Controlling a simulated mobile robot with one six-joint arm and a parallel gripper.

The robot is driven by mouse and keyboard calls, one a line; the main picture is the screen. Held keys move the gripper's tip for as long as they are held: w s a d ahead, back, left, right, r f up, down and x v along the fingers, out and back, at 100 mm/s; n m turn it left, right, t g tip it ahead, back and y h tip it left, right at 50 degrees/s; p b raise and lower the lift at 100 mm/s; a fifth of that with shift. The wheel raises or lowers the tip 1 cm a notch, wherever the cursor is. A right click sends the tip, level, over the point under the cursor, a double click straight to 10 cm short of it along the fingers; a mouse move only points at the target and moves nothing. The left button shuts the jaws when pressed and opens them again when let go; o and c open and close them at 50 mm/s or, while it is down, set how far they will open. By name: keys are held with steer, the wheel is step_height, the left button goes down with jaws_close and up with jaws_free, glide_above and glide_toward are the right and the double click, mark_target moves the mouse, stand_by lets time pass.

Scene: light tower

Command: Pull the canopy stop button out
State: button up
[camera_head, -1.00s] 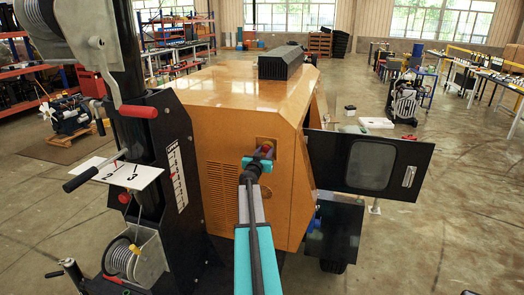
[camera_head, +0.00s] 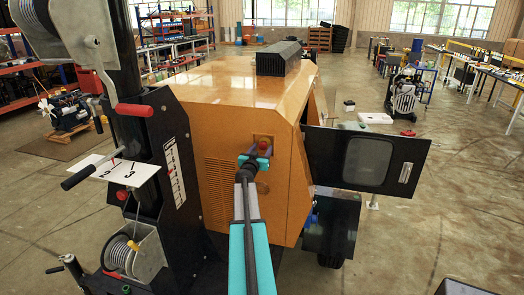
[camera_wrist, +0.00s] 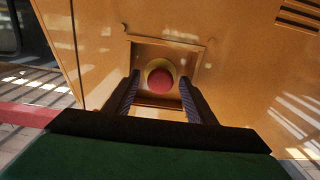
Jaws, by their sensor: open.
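The canopy stop button (camera_wrist: 160,79) is a red mushroom head on a yellow ring, set in a square recess of the orange canopy (camera_wrist: 240,70). In the head view the red button (camera_head: 263,144) shows on the canopy's front face, just beyond the gripper. My gripper (camera_head: 256,159) is in front of it, and in the wrist view my gripper (camera_wrist: 160,100) has its two dark fingers apart, one on each side of the button. The fingers look empty. I cannot tell whether the tips touch the recess.
A black door with a window (camera_head: 366,163) stands open to the right of the canopy. Open floor lies to the right.

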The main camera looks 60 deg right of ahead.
steer(key=shift+a+r, duration=0.1)
steer(key=shift+a, duration=0.1)
steer(key=b+v, duration=0.2)
steer(key=v, duration=1.1)
steer(key=shift+s+a, duration=0.15)
steer(key=shift+a, duration=0.05)
stand_by(0.6)
